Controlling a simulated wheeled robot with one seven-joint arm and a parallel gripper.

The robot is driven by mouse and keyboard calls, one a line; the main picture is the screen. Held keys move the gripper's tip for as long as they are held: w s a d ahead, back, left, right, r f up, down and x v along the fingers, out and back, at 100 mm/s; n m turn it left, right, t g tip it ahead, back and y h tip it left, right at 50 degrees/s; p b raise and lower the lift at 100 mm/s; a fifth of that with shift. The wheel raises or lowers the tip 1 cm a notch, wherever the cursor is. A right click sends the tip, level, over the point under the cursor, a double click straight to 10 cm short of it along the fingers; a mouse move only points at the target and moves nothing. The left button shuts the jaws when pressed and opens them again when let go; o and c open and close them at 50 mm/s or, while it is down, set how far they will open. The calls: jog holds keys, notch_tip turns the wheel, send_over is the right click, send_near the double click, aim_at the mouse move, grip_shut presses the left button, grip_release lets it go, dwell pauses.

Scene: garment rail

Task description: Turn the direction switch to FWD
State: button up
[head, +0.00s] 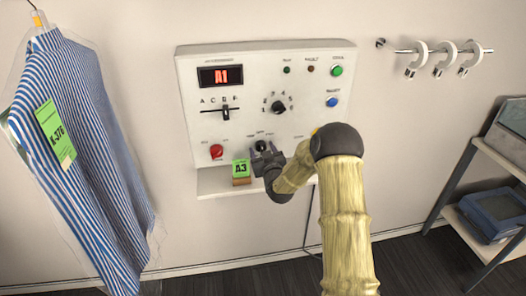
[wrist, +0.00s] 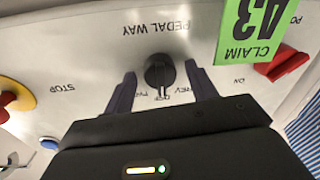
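In the head view the knob (head: 261,146) shows low on the panel, just above my gripper (head: 267,157). In the wrist view my gripper (wrist: 160,78) is open, with one dark finger on each side of the knob. Gaps show between fingers and knob, so it is not gripped.
The panel (head: 290,62) also holds a red knob (head: 216,151), a slider (head: 226,111), a dial (head: 278,107) and green and blue buttons. A green A3 claim tag (head: 241,168) stands close by on the ledge. A bagged striped shirt (head: 85,150) hangs at left.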

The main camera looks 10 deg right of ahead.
jog(key=c, duration=0.3)
jog(key=shift+d, duration=0.15)
jog(key=c, duration=0.5)
jog(key=shift+f, duration=0.1)
jog(key=shift+c, duration=0.2)
jog(key=shift+f+m+b, duration=0.15)
jog(key=shift+m+b, duration=0.15)
jog(key=shift+b, duration=0.15)
jog(key=shift+s+a+f+m+b, duration=0.1)
jog(key=shift+m+b, duration=1.8)
jog(key=shift+b, duration=0.45)
jog(key=shift+s+a+m+b, duration=0.1)
jog(key=shift+m+b, duration=1.8)
jog(key=shift+b, duration=0.45)
jog(key=shift+t, duration=0.3)
